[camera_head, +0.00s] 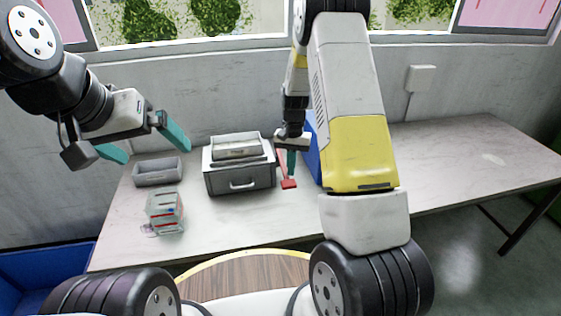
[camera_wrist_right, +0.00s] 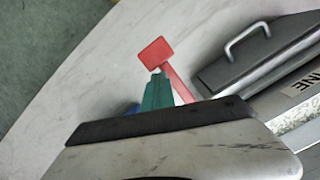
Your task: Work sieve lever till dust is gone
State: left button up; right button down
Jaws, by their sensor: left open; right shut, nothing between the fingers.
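The sieve box (camera_head: 239,164) is a grey machine with a drawer handle on its front and an open tray on top, on the table. Its red lever (camera_head: 288,183) sticks out at its right side; the lever (camera_wrist_right: 156,54) also shows in the right wrist view. My right gripper (camera_head: 291,165) is shut and empty, with its green fingertips (camera_wrist_right: 158,88) beside the red lever. I cannot tell whether they touch it. My left gripper (camera_head: 143,144) is open and empty, above the table's left end. The inside of the sieve is too small to read for dust.
A grey open tray (camera_head: 158,172) stands left of the sieve box, and a clear container with coloured contents (camera_head: 165,212) stands in front of it. A blue bin (camera_head: 312,150) is partly hidden behind my right arm. The table (camera_head: 450,170) is clear on the right.

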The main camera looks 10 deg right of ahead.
notch_tip(320, 180, up, 8)
jog(key=shift+w+d+f, duration=0.15)
jog(key=shift+w+f, duration=0.05)
jog(key=shift+w, duration=0.2)
dwell(0.6)
jog(key=s+r, duration=0.1)
jog(key=s+a+r, duration=0.1)
jog(key=s, duration=0.1)
jog(key=shift+a+r, duration=0.1)
jog(key=shift+r, duration=0.2)
jog(key=f, duration=0.6)
jog(key=shift+s+a+f, duration=0.1)
jog(key=shift+s+f, duration=0.05)
jog(key=shift+s, duration=0.1)
jog(key=shift+f, duration=0.35)
